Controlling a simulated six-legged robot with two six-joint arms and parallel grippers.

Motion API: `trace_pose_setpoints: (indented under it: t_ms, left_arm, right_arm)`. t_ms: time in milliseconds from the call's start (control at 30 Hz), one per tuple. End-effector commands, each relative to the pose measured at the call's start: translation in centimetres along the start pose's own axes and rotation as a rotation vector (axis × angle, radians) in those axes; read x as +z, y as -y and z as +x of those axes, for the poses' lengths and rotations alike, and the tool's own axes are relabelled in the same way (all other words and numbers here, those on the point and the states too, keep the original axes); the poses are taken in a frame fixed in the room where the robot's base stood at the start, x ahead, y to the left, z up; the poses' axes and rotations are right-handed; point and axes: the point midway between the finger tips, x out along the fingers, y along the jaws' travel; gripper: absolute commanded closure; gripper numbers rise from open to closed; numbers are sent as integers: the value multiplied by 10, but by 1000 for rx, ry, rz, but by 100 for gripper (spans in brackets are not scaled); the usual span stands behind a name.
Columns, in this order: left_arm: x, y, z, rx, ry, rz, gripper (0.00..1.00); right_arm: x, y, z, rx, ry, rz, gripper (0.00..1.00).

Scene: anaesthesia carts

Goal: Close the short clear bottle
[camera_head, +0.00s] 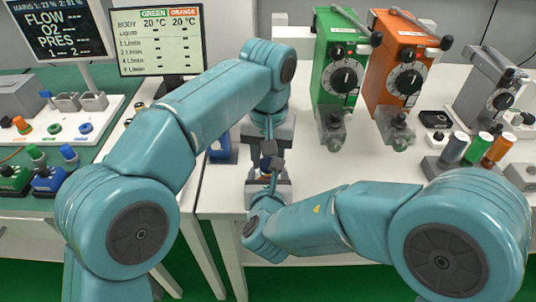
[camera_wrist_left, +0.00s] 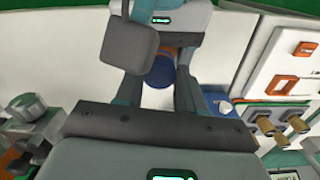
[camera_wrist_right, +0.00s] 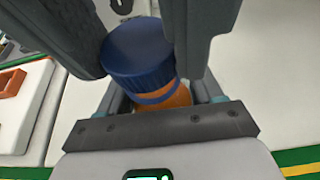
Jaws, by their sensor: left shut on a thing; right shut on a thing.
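My two grippers meet in front of me, above the white table. In the right wrist view a ribbed dark blue cap (camera_wrist_right: 137,48) sits over a short bottle with orange showing in it (camera_wrist_right: 172,97). The jaws of my left gripper (camera_head: 268,150) are shut on the cap, which also shows in the left wrist view (camera_wrist_left: 159,74). My right gripper (camera_head: 268,176) is shut on the bottle below. The cap looks roughly in line with the bottle; I cannot tell whether it is screwed down. The jaws hide much of the bottle.
A green vaporizer (camera_head: 338,72) and an orange vaporizer (camera_head: 398,66) stand behind on the right. A grey unit (camera_head: 489,92) and several coloured cylinders are further right. Two screens (camera_head: 160,38) stand at back left. White table (camera_head: 322,170) is clear right of my grippers.

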Motion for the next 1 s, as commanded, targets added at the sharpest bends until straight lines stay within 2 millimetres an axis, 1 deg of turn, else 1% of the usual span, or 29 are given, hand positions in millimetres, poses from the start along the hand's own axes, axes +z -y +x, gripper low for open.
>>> trace_pose_setpoints:
  t_ms: [267, 300, 367, 500, 600, 867, 900, 933, 967, 1000]
  left_arm:
    - [0, 0, 6, 0, 0, 0, 90]
    - [0, 0, 6, 0, 0, 1, 90]
    - [0, 0, 6, 0, 0, 23, 90]
    - [0, 1, 6, 0, -1, 194, 90]
    - [0, 1, 6, 0, -1, 275, 90]
    - [0, 1, 6, 0, -1, 285, 90]
    - [0, 1, 6, 0, -1, 285, 52]
    - [0, 1, 6, 0, -1, 285, 42]
    - [0, 1, 6, 0, -1, 285, 36]
    - [0, 1, 6, 0, -1, 284, 36]
  right_arm:
    - [0, 0, 0, 0, 1, 0, 89]
    - [0, 0, 0, 0, 1, 0, 100]
    - [0, 0, 0, 0, 1, 0, 100]
    - [0, 0, 0, 0, 0, 0, 100]
    - [0, 0, 0, 0, 0, 0, 100]
    - [0, 0, 0, 0, 0, 0, 100]
    - [0, 0, 0, 0, 0, 0, 100]
    - [0, 0, 0, 0, 0, 0, 100]
    - [0, 0, 0, 0, 0, 0, 100]
    - [0, 0, 0, 0, 0, 0, 100]
